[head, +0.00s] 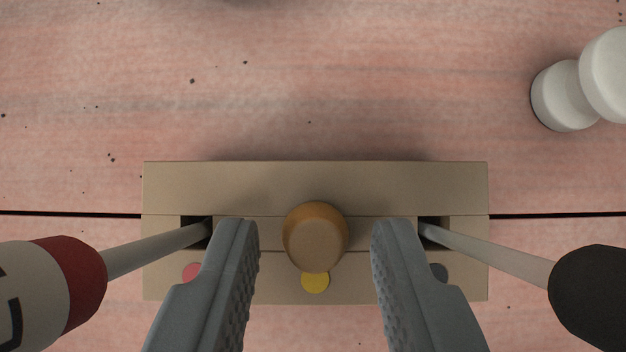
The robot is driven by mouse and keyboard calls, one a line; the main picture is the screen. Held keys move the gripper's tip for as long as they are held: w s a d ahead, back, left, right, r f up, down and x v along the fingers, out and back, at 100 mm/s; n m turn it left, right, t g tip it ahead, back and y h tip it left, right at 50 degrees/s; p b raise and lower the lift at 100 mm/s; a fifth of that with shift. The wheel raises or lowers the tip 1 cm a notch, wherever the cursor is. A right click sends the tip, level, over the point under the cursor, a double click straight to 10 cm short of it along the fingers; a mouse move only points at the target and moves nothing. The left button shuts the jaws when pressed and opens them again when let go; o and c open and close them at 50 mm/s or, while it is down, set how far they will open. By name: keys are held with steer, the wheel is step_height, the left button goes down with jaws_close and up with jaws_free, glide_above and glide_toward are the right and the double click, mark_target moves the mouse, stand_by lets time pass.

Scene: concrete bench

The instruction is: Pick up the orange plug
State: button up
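An orange-brown plug (315,238) with a round top stands in the middle of a beige block (315,185), above a yellow dot (315,282). My gripper (314,232) is open, with one grey finger to the left of the plug and one to the right. Clear gaps show between each finger and the plug. The lower part of the plug is hidden under its top, so its depth in the block cannot be seen.
A red-and-white-handled tool (70,280) stands in the block's left slot, and a black-handled tool (595,295) in its right slot. Both lean outward beside my fingers. A white knobbed object (565,97) is at upper right. The pinkish wooden surface (300,90) behind the block is mostly clear.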

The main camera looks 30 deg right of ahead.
mark_target(315, 273)
steer(key=shift+w+d+f, duration=0.15)
steer(key=shift+w+f, duration=0.1)
steer(key=shift+f, duration=0.15)
jaws_close()
step_height(315, 273, up, 21)
stand_by(1.2)
